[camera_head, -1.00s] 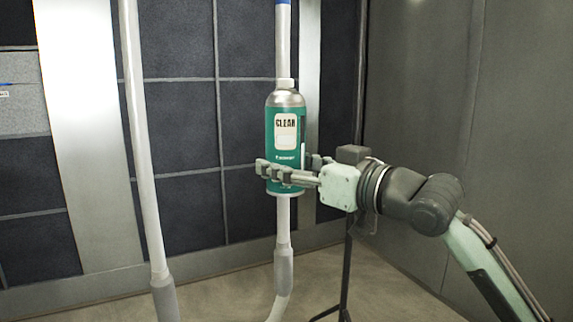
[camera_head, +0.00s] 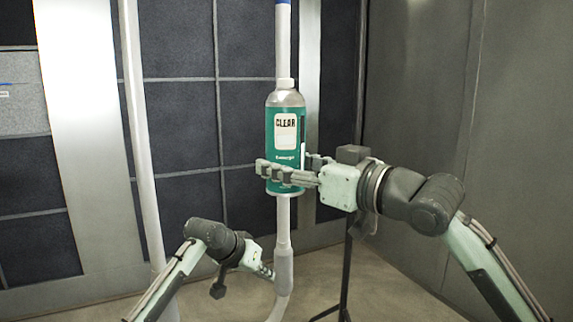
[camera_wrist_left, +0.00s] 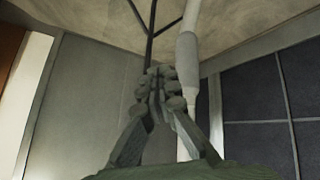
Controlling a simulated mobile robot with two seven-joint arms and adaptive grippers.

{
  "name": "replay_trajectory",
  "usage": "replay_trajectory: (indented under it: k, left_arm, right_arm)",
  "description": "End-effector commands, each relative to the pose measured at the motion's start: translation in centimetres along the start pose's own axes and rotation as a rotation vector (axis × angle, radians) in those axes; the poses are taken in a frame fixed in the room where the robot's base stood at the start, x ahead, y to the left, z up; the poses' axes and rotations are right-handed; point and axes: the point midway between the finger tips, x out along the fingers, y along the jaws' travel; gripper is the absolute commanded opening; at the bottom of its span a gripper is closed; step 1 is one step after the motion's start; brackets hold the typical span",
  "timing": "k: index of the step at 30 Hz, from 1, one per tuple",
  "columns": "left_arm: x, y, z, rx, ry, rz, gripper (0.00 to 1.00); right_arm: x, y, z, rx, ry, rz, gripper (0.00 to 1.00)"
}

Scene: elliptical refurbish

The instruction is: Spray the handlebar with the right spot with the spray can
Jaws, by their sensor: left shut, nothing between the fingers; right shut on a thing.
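The spray can (camera_head: 286,130), teal with a silver shoulder, a white cap and a "CLEAR" label, is upright in the middle of the head view. My right gripper (camera_head: 287,174) is shut around its lower part. The white handlebar has a left tube (camera_head: 141,130) and a right tube (camera_head: 283,50) with a blue band (camera_head: 283,2) at the top edge. The can hides part of the right tube. My left gripper (camera_head: 266,272) is low, close to the grey sleeve (camera_head: 284,266) of the right tube. In the left wrist view its fingers (camera_wrist_left: 160,78) are together and empty beside that sleeve (camera_wrist_left: 187,55).
A thin black stand (camera_head: 346,270) rises from the floor behind the right gripper. Dark panelled wall (camera_head: 178,110) is behind, and a plain grey wall (camera_head: 425,90) is at the right. The space between the two tubes is clear above the left arm.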

Motion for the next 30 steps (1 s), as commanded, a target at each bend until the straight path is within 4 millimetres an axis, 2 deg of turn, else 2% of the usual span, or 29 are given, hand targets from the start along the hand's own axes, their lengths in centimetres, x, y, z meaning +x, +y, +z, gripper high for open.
replay_trajectory:
  k: [1, 6, 11, 18, 21, 24, 30]
  left_arm:
    - [-1.4, 0.6, -2.5, 0.019, 0.015, 0.004, 0.0]
    - [-6.1, 3.1, -9.2, 0.07, 0.043, 0.022, 0.0]
    - [-11.3, 5.4, -14.8, 0.117, 0.066, 0.028, 0.0]
    - [-20.5, 9.1, -21.6, 0.18, 0.098, 0.016, 0.0]
    - [-24.6, 10.6, -23.9, 0.201, 0.112, 0.004, 0.0]
    - [-29.1, 12.7, -25.1, 0.224, 0.097, 0.004, 0.0]
    - [-37.6, 16.5, -26.1, 0.256, 0.066, -0.006, 0.0]
  right_arm:
    - [0.0, 0.0, -0.1, -0.001, 0.003, 0.0, 0.2]
    - [0.0, 0.0, -0.1, -0.001, 0.003, 0.0, 0.2]
    - [0.0, 0.0, -0.1, -0.001, 0.003, 0.0, 0.2]
    - [0.0, 0.0, -0.1, -0.001, 0.003, 0.0, 0.2]
    - [0.0, 0.0, -0.1, -0.001, 0.003, 0.0, 0.2]
    - [0.0, 0.0, -0.1, -0.001, 0.003, 0.0, 0.2]
    - [0.0, 0.0, -0.1, -0.001, 0.003, 0.0, 0.2]
